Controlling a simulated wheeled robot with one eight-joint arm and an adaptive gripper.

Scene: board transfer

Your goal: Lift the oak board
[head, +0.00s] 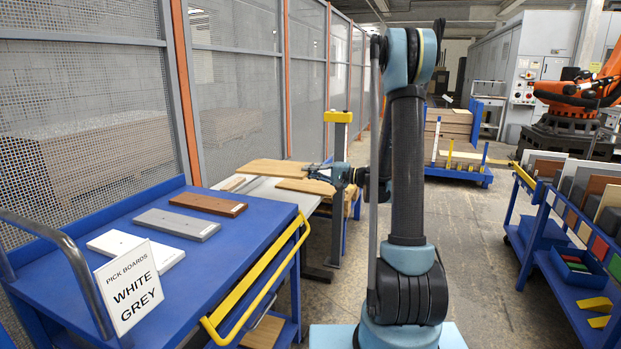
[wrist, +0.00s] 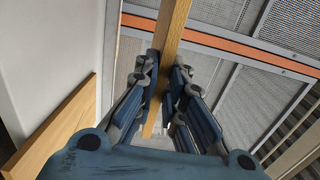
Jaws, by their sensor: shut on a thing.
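An oak board (head: 275,166), pale and flat, is in my gripper (head: 321,170), beyond the blue bench. In the wrist view the oak board (wrist: 172,35) shows edge-on between the two fingers of my gripper (wrist: 164,85), which is shut on it. There is a visible gap between it and the white table top. A second oak-coloured board (head: 303,187) lies lower, on the near right part of the white table (head: 262,188); a similar board (wrist: 58,130) lies at the left in the wrist view. Contact at the fingertips is too small to tell in the head view.
The blue bench (head: 285,212) carries a brown board (head: 208,204), a grey board (head: 177,223), a white board (head: 136,247) and a sign (head: 130,287) reading "PICK BOARDS WHITE GREY". A mesh fence (head: 235,95) runs behind.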

